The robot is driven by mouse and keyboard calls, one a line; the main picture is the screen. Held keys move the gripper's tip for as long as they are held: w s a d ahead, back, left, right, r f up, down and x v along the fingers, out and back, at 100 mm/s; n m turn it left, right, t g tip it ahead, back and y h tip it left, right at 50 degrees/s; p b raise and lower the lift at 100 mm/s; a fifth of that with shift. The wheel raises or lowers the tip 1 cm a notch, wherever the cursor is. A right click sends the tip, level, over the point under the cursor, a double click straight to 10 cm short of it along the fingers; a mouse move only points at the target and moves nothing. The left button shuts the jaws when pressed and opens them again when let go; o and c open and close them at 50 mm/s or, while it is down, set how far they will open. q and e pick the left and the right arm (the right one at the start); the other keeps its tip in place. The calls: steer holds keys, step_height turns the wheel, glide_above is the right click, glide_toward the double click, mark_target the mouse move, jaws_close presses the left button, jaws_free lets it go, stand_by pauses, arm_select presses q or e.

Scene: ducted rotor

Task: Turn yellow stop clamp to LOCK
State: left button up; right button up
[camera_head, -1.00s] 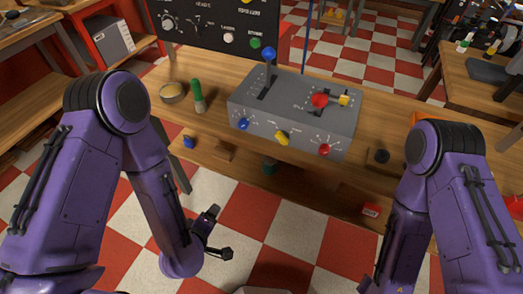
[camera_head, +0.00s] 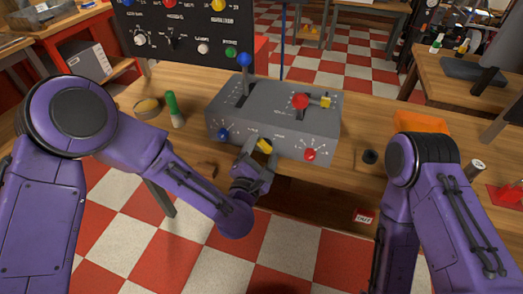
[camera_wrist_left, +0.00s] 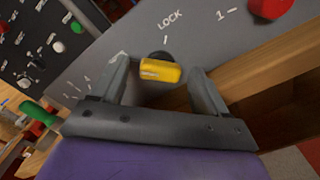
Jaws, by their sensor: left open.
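The yellow stop clamp (camera_head: 265,146) is a small knob on the front face of the grey control box (camera_head: 225,108), between a blue knob and a red knob. In the left wrist view the yellow clamp (camera_wrist_left: 160,72) lies crosswise below the LOCK label and its tick mark. My left gripper (camera_head: 257,155) is open at the front face. Its two fingers (camera_wrist_left: 160,68) stand on either side of the clamp, with gaps visible. In the head view the gripper partly hides the clamp. My right arm shows, but its gripper is out of view.
The blue knob (camera_head: 223,134) and the red knob (camera_head: 310,154) flank the clamp closely. A blue-topped lever (camera_head: 245,60) and a red-topped lever (camera_head: 300,101) rise from the box. A green-handled tool (camera_head: 172,105) stands to the left on the wooden bench.

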arm_select(q)
steer(key=c, duration=1.1)
steer(key=shift+o, duration=0.2)
steer(key=shift+f+m, duration=0.1)
steer(key=shift+m, duration=0.2)
steer(key=m+b, duration=0.1)
steer(key=m, duration=0.2)
steer(key=shift+m, duration=0.3)
steer(key=m, duration=0.4)
steer(key=shift+m+b, duration=0.3)
steer(key=m, duration=0.4)
steer(key=shift+m, duration=2.5)
steer(key=o, duration=1.1)
steer(key=shift+c, duration=0.2)
